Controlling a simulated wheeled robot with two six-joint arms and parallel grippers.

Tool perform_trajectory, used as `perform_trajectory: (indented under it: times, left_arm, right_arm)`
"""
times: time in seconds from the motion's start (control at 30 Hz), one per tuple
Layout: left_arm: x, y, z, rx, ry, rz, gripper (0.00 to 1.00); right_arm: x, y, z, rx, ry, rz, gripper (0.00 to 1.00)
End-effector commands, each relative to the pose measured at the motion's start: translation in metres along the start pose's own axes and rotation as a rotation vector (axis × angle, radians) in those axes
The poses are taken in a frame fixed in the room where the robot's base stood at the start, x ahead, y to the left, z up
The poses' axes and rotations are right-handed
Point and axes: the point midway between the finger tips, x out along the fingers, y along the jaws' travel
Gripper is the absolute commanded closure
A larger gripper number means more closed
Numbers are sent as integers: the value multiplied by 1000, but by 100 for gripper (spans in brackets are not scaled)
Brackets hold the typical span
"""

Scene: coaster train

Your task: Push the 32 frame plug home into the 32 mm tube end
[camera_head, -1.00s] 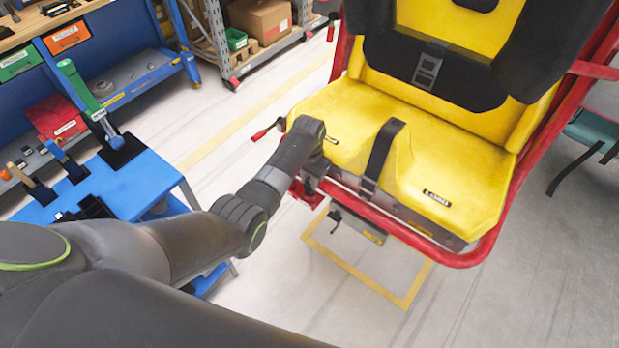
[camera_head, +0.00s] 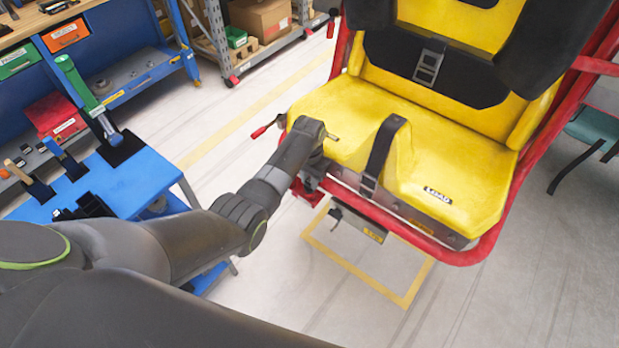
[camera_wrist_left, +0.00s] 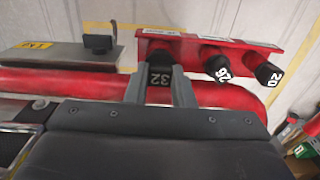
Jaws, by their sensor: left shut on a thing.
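The black 32 frame plug (camera_wrist_left: 160,77), marked with a white "32", is between the fingers of my left gripper (camera_wrist_left: 159,88), which is shut on it. The dark, round 32 mm tube end (camera_wrist_left: 160,45) shows just beyond the plug, at the red bracket (camera_wrist_left: 185,52). The plug is in line with it; I cannot tell how deep it sits. In the head view my left gripper (camera_head: 312,182) is at the front left corner of the red seat frame, its fingertips and the plug mostly hidden. My right gripper is not in view.
Plugs marked 26 (camera_wrist_left: 218,68) and 20 (camera_wrist_left: 268,74) stand at the same bracket, to the right. A red frame tube (camera_wrist_left: 60,80) runs close by my fingers. The yellow seat (camera_head: 430,170) is beside my arm. A blue tool cart (camera_head: 130,185) stands left.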

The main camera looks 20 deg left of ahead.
Motion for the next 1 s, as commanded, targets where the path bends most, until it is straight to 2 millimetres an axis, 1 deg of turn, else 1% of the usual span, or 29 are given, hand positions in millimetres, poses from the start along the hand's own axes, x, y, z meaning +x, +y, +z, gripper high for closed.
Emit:
perform_trajectory:
  times: [0.87, 0.9, 1.0]
  left_arm:
    - [18, 0, 0, 0, 0, 0, 100]
    - [18, 0, 0, 0, 1, 0, 76]
    - [18, 0, 0, 0, 0, 0, 63]
  right_arm:
    - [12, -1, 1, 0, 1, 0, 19]
    - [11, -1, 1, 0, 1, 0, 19]
    - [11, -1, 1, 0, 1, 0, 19]
